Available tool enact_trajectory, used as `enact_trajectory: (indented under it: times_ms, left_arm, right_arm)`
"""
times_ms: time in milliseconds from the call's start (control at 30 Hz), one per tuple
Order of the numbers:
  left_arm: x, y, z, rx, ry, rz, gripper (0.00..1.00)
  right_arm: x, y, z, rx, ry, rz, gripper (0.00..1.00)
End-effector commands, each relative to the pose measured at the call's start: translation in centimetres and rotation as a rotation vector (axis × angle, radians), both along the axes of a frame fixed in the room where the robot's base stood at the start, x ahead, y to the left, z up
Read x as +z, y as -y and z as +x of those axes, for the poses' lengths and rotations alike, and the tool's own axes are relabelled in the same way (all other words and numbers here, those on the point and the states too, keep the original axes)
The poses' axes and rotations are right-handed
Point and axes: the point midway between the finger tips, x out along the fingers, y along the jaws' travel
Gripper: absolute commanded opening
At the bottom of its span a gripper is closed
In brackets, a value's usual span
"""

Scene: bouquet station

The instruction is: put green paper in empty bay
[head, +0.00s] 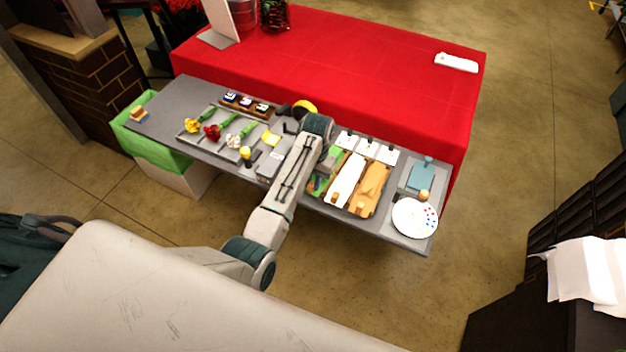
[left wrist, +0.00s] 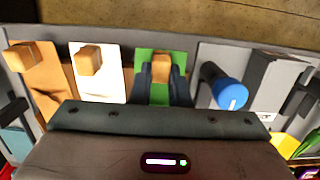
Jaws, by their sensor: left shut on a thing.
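The green paper (head: 317,186) is at the left end of the paper tray (head: 358,214), left of the white paper (head: 349,178) and the brown paper (head: 371,187). My left gripper (left wrist: 160,78) is shut on the wooden block (left wrist: 161,66) on top of the green paper, which also shows in the left wrist view (left wrist: 144,70). My left arm hides part of the green paper in the head view. I cannot tell whether the paper rests on the tray floor or hangs just above it. My right gripper is not in view.
A blue-knobbed tool (left wrist: 229,92) and a grey box (left wrist: 277,80) stand close beside the green paper. White cards (head: 368,145) line the tray's far side. Flowers (head: 212,131) lie left; a white palette (head: 414,217) lies right.

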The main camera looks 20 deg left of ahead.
Motion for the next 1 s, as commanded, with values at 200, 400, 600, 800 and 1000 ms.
enact_trajectory:
  times_ms: [200,400,600,800,1000]
  left_arm:
    - [-0.14,0.0,-0.02,0.0,0.0,0.0,0.0]
    - [-0.14,0.0,-0.03,0.0,0.0,0.0,0.19]
    - [-0.14,0.01,-0.03,0.0,-0.001,0.0,0.41]
    - [-0.14,0.01,-0.03,0.0,-0.001,0.0,0.57]
    - [-0.14,0.01,-0.03,0.0,-0.001,0.0,0.59]
  right_arm:
    - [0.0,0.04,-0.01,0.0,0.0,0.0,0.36]
    - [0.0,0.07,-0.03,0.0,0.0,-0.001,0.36]
    - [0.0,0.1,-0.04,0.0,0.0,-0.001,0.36]
    - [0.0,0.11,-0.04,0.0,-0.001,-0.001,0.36]
    - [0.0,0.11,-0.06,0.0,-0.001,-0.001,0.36]
